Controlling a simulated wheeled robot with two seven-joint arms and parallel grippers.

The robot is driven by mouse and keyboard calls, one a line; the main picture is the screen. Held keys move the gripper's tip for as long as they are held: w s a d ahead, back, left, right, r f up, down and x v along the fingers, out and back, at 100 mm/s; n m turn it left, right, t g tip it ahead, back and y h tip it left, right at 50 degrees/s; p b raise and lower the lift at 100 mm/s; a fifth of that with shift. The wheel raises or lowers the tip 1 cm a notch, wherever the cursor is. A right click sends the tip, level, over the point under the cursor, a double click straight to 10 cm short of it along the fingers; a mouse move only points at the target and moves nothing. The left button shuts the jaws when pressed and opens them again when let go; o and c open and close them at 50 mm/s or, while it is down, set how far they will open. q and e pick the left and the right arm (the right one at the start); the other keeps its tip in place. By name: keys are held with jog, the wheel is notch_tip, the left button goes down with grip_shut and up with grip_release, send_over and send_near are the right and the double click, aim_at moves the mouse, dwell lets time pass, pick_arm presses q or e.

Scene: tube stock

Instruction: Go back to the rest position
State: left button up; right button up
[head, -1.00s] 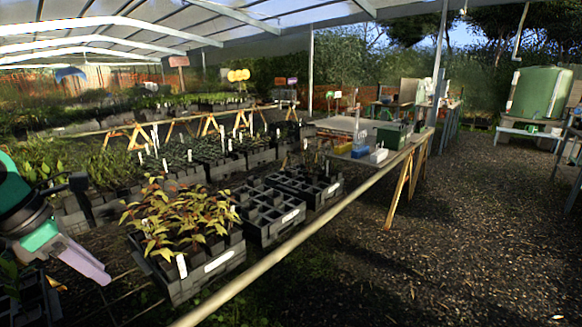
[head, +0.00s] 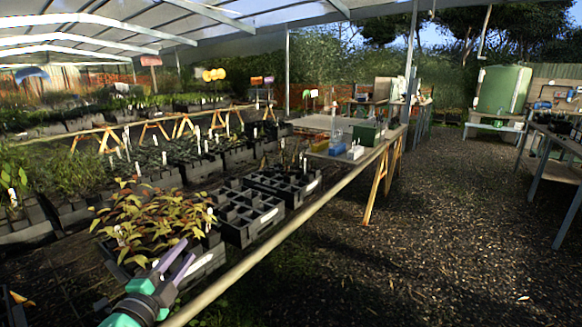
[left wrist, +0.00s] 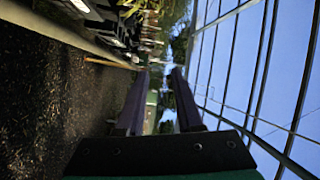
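My left gripper (head: 190,248) shows at the bottom left of the head view, in front of the front crate of reddish-green seedlings (head: 145,225) and beside the bench's front rail (head: 262,257). Its two purple fingers point up and to the right. In the left wrist view the fingers (left wrist: 160,75) stand apart with a gap between them, and nothing is held there. My right gripper is in neither view.
Black seedling trays (head: 240,228) line the bench. A grey tabletop with a green box (head: 367,134) and a blue item (head: 337,150) stands farther back. A green tank (head: 500,90) and a table (head: 560,145) are at the right. The gravel aisle (head: 420,240) is clear.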

pick_arm(q)
jog(key=s+a+f+n+g+y, duration=0.2)
jog(key=s+f+n+g, duration=0.3)
jog(key=f, duration=0.4)
jog(key=s+a+f+n+g+y, duration=0.1)
jog(key=s+f+n+g+y, duration=0.15)
jog(key=s+f+n, duration=0.45)
jog(key=s+d+f+n+g+h, duration=0.2)
jog(key=s+d+f+n+g, duration=0.1)
jog(key=s+f+g, duration=0.55)
jog(key=s+f+p, duration=0.2)
jog(key=s+f, duration=0.1)
jog(key=f, duration=0.8)
jog(key=s+f+p, duration=0.3)
jog(key=f, duration=0.8)
jog(key=s+a+f+p, duration=0.1)
jog(key=s+f, duration=0.3)
jog(key=s, duration=0.4)
jog(key=s+a+f+g+p, duration=0.1)
jog(key=s+f, duration=0.4)
jog(key=s, duration=0.3)
jog(key=shift+a+m, duration=0.3)
jog(key=shift+m, duration=0.1)
jog(key=shift+f, duration=0.1)
